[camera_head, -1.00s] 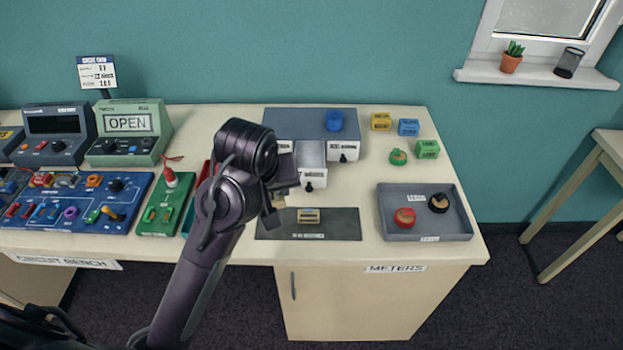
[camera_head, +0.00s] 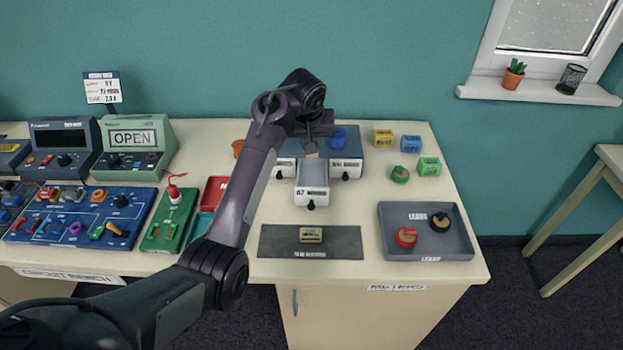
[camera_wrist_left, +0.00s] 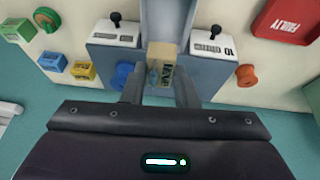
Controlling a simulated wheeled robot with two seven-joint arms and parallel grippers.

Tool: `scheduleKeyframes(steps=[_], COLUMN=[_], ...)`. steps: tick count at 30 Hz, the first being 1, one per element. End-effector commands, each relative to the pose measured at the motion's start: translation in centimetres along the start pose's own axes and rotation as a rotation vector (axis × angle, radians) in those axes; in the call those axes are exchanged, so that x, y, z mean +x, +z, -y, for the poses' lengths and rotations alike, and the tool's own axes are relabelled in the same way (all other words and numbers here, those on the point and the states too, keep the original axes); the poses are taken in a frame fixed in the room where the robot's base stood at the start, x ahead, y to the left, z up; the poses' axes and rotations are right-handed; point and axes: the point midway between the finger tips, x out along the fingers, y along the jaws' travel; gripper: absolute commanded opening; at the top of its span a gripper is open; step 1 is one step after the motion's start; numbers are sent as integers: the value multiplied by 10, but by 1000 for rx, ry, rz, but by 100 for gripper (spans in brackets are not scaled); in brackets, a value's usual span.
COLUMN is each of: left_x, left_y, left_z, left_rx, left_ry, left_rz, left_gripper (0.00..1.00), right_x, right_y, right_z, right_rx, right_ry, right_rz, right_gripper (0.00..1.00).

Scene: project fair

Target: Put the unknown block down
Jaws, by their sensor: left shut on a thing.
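My left gripper (camera_head: 312,146) is shut on a small tan block (camera_head: 311,154) above the grey-blue drawer unit (camera_head: 374,143), behind its pulled-out middle drawer (camera_head: 311,196). In the left wrist view the block (camera_wrist_left: 160,68) sits between the two fingers (camera_wrist_left: 160,92), with a dark printed label on its face. I cannot tell if it touches the unit. Another tan block with a pale label (camera_head: 311,235) lies on the dark grey mat (camera_head: 275,241) in front of the drawer. My right gripper is not in view.
A blue knob (camera_head: 338,136) is on the unit, right of the gripper. Yellow (camera_head: 383,138), blue (camera_head: 411,142) and green (camera_head: 429,167) blocks stand further right. A grey tray (camera_head: 391,215) holds red and black round pieces. A red tray (camera_head: 215,190) is left, partly behind my arm.

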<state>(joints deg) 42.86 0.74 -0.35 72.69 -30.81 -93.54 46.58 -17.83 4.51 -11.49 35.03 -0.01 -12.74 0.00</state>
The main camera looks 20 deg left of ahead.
Motion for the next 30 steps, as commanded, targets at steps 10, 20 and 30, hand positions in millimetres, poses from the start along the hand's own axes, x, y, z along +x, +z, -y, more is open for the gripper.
scheduleKeyframes(steps=[10, 20, 30], left_x=[76, 111, 129], left_y=[32, 46, 53], left_z=[7, 8, 9], left_rx=[1, 0, -2], left_ry=[-4, -3, -1], left_rz=[1, 2, -2], left_gripper=[0, 0, 0], right_x=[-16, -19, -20], right_y=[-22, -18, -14], right_z=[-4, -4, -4], right_rx=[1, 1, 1], right_ry=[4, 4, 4], right_rz=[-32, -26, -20], right_gripper=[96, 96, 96])
